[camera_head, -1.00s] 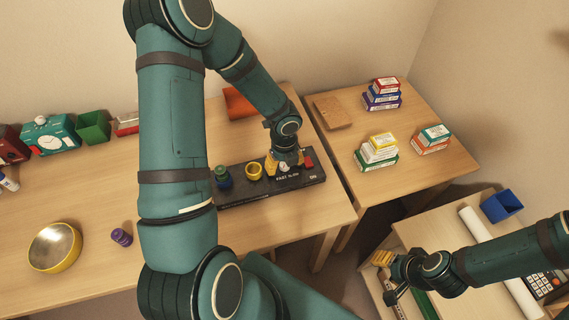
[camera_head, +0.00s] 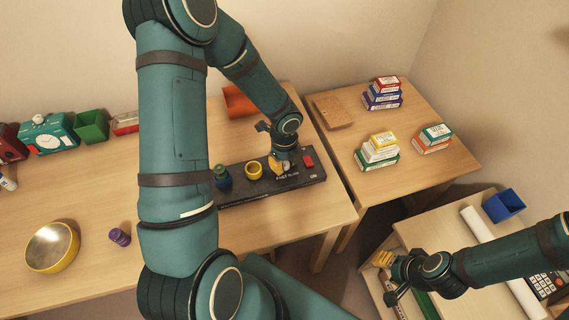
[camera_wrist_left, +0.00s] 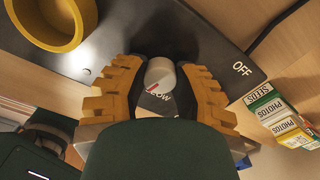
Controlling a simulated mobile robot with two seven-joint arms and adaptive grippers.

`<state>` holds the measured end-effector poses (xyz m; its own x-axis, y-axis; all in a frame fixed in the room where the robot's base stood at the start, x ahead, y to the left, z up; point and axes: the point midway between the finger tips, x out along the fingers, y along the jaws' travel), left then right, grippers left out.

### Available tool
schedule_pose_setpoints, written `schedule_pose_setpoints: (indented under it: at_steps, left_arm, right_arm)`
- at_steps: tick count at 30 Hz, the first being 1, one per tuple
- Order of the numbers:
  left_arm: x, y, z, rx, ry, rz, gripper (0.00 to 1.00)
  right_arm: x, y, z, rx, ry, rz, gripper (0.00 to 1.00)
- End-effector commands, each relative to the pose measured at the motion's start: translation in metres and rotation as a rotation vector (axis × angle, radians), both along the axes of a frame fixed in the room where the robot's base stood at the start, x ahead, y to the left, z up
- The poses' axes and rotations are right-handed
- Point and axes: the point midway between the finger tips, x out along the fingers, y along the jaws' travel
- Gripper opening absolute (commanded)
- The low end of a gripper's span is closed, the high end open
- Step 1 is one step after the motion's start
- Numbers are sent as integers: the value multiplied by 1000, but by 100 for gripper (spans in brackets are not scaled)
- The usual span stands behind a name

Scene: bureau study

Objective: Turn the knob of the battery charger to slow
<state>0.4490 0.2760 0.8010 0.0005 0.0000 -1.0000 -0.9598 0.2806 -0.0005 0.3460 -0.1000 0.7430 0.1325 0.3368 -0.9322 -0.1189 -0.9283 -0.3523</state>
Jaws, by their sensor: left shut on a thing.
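The battery charger (camera_head: 235,197) is a long black panel on the desk, with FAST and SLOW lettering near its front edge. Its knob (camera_wrist_left: 160,75) is a pale round cap with a red pointer mark in the left wrist view. The mark points down and slightly left, toward lettering of which "LOW" shows. My left gripper (camera_head: 281,166) is shut on the knob from above, with a yellow ridged finger at each side. In the head view the gripper hides most of the knob. My right gripper (camera_head: 384,272) hangs over the lower right table, away from the charger; its finger opening is unclear.

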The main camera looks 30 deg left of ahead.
Motion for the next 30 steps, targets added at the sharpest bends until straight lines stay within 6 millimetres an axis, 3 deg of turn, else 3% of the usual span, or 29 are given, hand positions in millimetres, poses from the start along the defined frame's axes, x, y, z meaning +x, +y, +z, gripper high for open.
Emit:
schedule_pose_setpoints:
  at_steps: [18,30]
  left_arm:
    - [0,0,-1,-1,-1,553,0]
    - [0,0,-1,0,1,741,0]
  right_arm:
    - [5,-1,-25,-3,-12,-2,47]
    - [6,-1,-32,-3,-15,-4,47]
